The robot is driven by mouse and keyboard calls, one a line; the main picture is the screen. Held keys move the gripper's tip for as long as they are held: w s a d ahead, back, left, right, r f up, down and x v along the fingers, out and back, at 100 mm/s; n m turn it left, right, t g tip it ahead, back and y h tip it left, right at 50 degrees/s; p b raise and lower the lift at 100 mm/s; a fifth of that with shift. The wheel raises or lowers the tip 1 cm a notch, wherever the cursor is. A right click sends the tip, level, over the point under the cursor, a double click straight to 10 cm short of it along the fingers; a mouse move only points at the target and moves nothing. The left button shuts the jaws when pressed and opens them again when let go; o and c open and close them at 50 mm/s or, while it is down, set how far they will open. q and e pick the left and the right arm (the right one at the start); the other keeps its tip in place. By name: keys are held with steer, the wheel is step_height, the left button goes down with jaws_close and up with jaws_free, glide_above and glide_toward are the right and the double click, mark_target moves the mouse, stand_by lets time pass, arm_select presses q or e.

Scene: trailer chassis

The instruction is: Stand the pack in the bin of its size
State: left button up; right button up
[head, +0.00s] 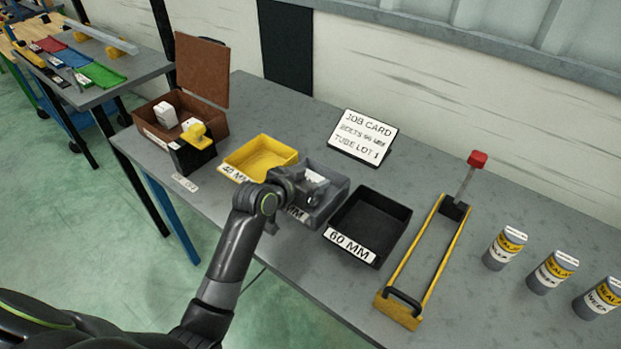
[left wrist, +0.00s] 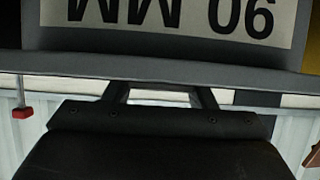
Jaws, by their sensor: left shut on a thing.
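My left gripper (head: 308,180) reaches over the grey bin (head: 334,196), which stands between the yellow bin (head: 232,174) marked 40 MM and the black bin (head: 375,202) marked 60 MM. It is shut on a small white pack (head: 316,176), mostly hidden by the gripper; I cannot tell whether the pack touches the bin floor. In the left wrist view, the grey bin's label (left wrist: 170,18) reads 90 MM upside down, close to the gripper (left wrist: 162,94). The job card (head: 363,137) reads bolts 90 MM, tube lot 1. My right gripper is not in view.
A yellow-railed tool (head: 432,258) with a red-topped lever stands right of the black bin. Several sealant cans (head: 552,272) stand at the far right.

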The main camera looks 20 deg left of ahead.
arm_select(q)
steer(key=o, duration=1.2)
steer(key=shift+f, duration=0.15)
steer(key=shift+r, duration=0.25)
steer(key=shift+s+a, duration=0.1)
steer(key=shift+s, duration=0.2)
steer(key=v, duration=1.1)
steer(key=shift+s+r, duration=0.15)
